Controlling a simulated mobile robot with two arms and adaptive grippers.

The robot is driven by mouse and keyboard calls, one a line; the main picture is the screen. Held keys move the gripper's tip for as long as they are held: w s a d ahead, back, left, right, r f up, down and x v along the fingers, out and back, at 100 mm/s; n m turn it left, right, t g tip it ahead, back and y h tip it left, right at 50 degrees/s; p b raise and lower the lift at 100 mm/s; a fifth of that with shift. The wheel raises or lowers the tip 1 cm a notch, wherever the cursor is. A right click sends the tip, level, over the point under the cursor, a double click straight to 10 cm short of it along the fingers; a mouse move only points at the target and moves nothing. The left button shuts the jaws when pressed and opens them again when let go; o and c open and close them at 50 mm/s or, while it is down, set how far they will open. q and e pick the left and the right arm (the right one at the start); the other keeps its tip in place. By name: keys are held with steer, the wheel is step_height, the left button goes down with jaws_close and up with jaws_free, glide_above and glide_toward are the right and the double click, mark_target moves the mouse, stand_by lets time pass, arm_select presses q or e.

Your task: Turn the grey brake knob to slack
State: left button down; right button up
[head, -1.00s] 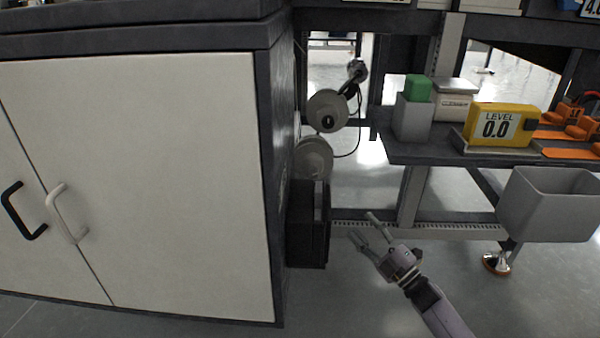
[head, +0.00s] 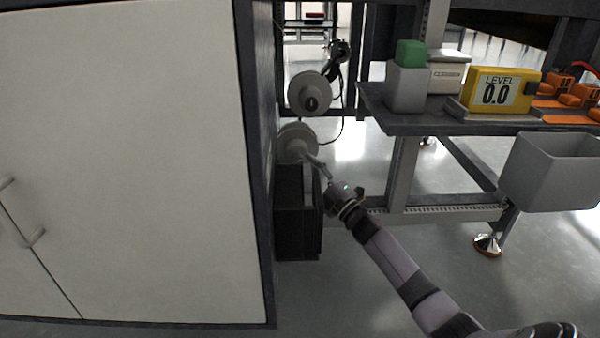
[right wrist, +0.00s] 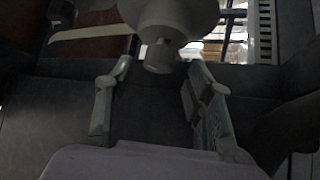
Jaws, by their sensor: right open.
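Two round grey discs are mounted beside the cabinet's right side in the head view, an upper one (head: 309,94) with a dark centre and a lower one (head: 292,141). In the right wrist view a short grey knob (right wrist: 160,56) sticks out from a wide round disc (right wrist: 168,14). My right gripper (head: 318,164) reaches the lower disc. In the right wrist view its open fingers (right wrist: 160,72) stand to the left and right of the knob, with the knob near the fingertips. Contact cannot be told. The lower disc's knob is hidden in the head view. My left gripper is not in view.
A white-doored cabinet (head: 130,150) fills the left. A dark box (head: 296,225) sits under the discs. A shelf (head: 440,122) at right carries a yellow level gauge (head: 497,92) and a grey block with a green top (head: 408,78). A grey bin (head: 550,170) hangs at right.

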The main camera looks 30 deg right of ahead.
mark_target(297, 159)
steer(key=b+x, duration=0.1)
steer(key=x, duration=0.2)
steer(key=shift+w, duration=0.1)
steer(key=shift+c, duration=0.5)
